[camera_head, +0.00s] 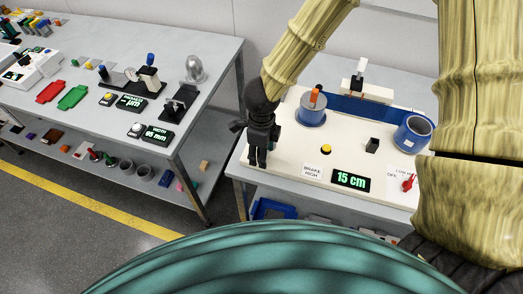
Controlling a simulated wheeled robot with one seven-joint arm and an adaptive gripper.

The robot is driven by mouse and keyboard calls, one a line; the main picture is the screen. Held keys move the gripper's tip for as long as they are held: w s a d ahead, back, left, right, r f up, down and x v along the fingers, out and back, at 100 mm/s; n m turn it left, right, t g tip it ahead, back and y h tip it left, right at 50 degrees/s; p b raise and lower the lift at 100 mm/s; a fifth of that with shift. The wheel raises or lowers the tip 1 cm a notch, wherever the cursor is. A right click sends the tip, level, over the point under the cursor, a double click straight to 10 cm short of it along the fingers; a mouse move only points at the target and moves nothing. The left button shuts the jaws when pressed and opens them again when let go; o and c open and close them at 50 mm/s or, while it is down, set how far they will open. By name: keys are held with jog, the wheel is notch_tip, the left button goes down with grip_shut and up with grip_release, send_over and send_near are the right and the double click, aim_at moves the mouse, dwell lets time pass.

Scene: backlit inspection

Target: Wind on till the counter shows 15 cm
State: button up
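The counter (351,180) is a black display on the front of the cream board (285,172) and reads "15 cm" in green. A blue-rimmed reel (312,112) with an orange upright handle stands at the board's back left. A second blue roll (412,134) stands at the right. A dark blue band (352,106) runs between them at the back. My gripper (258,162) points down over the board's left edge, left of the reel and apart from its handle. Nothing shows in it; whether its fingers are parted is too small to tell.
A yellow button (326,149), a "BRAKE HIGH" label (312,172), a small black block (372,145) and a red switch (408,184) sit on the board. A second bench (205,75) at left holds gauges and coloured parts. A floor gap separates the benches.

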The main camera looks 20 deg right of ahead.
jog(key=shift+r+p, duration=3.6)
jog(key=shift+f, duration=0.1)
